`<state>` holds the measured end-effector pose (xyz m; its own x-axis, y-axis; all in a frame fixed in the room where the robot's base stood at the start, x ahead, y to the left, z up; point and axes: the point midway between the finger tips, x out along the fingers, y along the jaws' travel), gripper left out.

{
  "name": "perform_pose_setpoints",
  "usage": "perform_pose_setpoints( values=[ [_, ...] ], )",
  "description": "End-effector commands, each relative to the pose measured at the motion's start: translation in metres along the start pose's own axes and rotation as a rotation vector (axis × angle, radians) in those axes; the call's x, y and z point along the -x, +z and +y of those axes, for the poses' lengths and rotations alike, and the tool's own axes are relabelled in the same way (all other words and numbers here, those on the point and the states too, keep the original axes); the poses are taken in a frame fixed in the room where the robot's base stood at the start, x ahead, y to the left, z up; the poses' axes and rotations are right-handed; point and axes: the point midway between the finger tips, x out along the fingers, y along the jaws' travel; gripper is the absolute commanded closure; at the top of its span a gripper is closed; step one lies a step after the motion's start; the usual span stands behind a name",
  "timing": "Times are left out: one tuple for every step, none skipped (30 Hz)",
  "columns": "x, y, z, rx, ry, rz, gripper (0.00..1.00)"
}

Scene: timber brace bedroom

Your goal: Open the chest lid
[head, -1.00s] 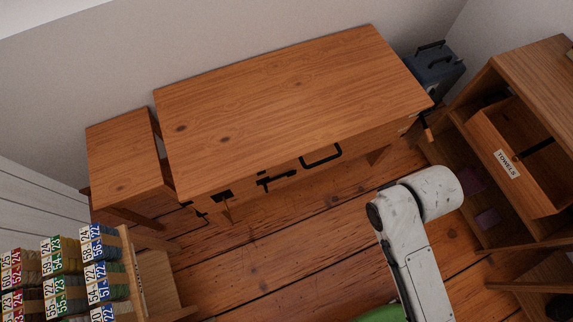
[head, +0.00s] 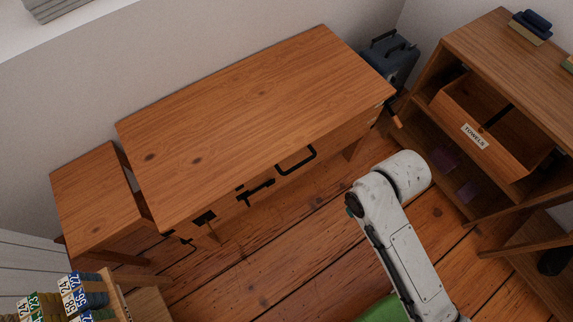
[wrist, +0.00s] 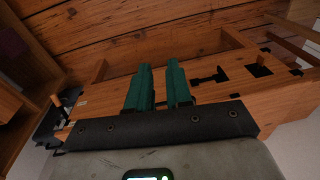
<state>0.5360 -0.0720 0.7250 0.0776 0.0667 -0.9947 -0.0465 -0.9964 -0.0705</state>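The wooden chest (head: 255,125) stands against the wall with its broad flat lid down. Its front carries a black handle (head: 297,162) on the right and a black latch (head: 256,191) to the left of it. The chest front (wrist: 120,92) also shows in the wrist view, with the black latch (wrist: 209,77). My gripper (wrist: 159,66) has two green fingers with a narrow gap between them and nothing visible held. The fingers point toward the chest and cover part of its front; contact cannot be told.
A small wooden table (head: 95,195) stands left of the chest. A shelf unit (head: 480,50) with a box labelled "TOWELS" (head: 495,120) is on the right. A dark blue case (head: 393,58) stands behind the chest's right end. Floorboards (head: 300,240) in front are mostly clear.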

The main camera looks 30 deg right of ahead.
Motion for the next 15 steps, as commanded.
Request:
perform_pose_setpoints(
  values=[
    [-0.033, -0.002, 0.000, -0.025, -0.056, -0.008, 0.75],
    [-0.048, -0.005, -0.002, -0.040, -0.102, -0.012, 0.72],
    [-0.070, -0.008, -0.005, -0.061, -0.170, -0.015, 0.68],
    [-0.086, -0.011, -0.007, -0.080, -0.225, -0.015, 0.66],
    [-0.101, -0.015, -0.009, -0.099, -0.283, -0.013, 0.63],
    [-0.120, -0.021, -0.011, -0.126, -0.362, -0.006, 0.62],
    [-0.132, -0.026, -0.013, -0.146, -0.421, 0.003, 0.62],
    [-0.144, -0.031, -0.015, -0.165, -0.481, 0.014, 0.62],
    [-0.158, -0.038, -0.015, -0.192, -0.560, 0.033, 0.62],
    [-0.167, -0.045, -0.015, -0.212, -0.619, 0.051, 0.62],
    [-0.175, -0.051, -0.015, -0.232, -0.678, 0.071, 0.62],
    [-0.185, -0.060, -0.013, -0.259, -0.757, 0.102, 0.62],
    [-0.191, -0.067, -0.011, -0.279, -0.816, 0.129, 0.62],
    [-0.197, -0.074, -0.008, -0.298, -0.874, 0.158, 0.62],
    [-0.203, -0.083, -0.003, -0.323, -0.951, 0.202, 0.62]
  ],
)
